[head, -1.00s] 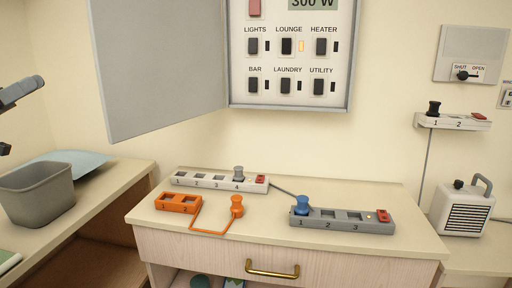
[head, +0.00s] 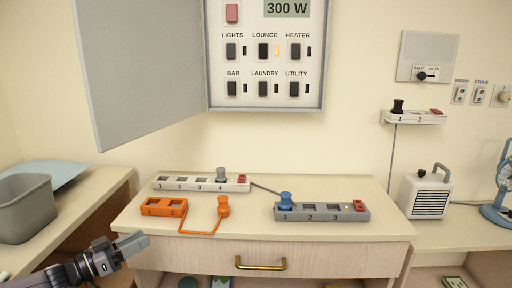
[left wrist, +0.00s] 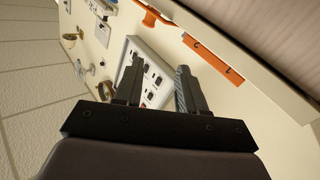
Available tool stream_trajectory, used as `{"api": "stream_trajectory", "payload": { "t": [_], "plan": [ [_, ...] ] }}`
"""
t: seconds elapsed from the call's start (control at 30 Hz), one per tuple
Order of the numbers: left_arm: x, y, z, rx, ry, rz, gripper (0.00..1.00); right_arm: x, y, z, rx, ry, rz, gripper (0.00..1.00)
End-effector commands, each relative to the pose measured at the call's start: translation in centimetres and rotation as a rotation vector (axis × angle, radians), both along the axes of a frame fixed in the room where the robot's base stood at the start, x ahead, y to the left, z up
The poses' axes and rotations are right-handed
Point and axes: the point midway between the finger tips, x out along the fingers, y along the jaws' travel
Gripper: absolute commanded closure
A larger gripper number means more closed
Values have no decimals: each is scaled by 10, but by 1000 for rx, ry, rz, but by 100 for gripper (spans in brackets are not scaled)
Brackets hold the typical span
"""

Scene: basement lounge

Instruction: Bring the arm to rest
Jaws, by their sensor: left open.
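My left gripper (head: 130,246) is at the lower left in the head view, in front of the left end of the pale dresser (head: 250,229). It points right and holds nothing. In the left wrist view its two dark fingers (left wrist: 156,85) stand apart with nothing between them. Beyond them, the breaker panel (left wrist: 150,75) and an orange strip (left wrist: 212,58) show tilted. My right gripper is in neither view.
On the dresser are a white strip (head: 200,182) with a grey plug, an orange strip (head: 163,207) with its corded plug, and a grey strip (head: 320,212) with a blue plug. A grey bin (head: 25,210) stands left. A heater (head: 426,194) and fan (head: 503,190) stand right.

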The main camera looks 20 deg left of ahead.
Motion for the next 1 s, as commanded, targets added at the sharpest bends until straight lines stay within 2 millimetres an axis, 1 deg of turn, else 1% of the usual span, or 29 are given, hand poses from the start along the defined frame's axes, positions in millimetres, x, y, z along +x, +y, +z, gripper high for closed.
{"api": "stream_trajectory", "payload": {
  "t": [0.03,0.07,0.1,0.17,0.2,0.27,0.3,0.37,0.4,0.5,0.6,0.7,0.83,0.9,1.0],
  "plan": [
    [-5,-31,-29,-7,38,-1,60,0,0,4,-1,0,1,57],
    [-9,-48,-45,2,58,0,60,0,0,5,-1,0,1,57],
    [-14,-70,-64,14,85,5,60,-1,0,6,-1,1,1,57],
    [-25,-102,-89,33,124,11,60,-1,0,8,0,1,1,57],
    [-33,-123,-103,49,148,13,60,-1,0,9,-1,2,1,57],
    [-46,-153,-122,75,186,21,60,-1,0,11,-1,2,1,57],
    [-56,-172,-133,91,211,26,60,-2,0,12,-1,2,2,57],
    [-71,-199,-145,120,246,35,60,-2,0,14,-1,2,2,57],
    [-81,-215,-151,141,270,43,60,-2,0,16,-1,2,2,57],
    [-107,-251,-162,196,332,62,60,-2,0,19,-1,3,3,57],
    [-132,-277,-167,257,398,87,60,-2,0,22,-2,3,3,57],
    [-154,-293,-168,319,465,110,60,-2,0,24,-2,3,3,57],
    [-176,-301,-167,384,538,131,60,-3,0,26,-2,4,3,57],
    [-183,-303,-167,407,565,137,60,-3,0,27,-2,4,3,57],
    [-189,-304,-167,427,586,140,60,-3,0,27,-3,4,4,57]
  ]
}}
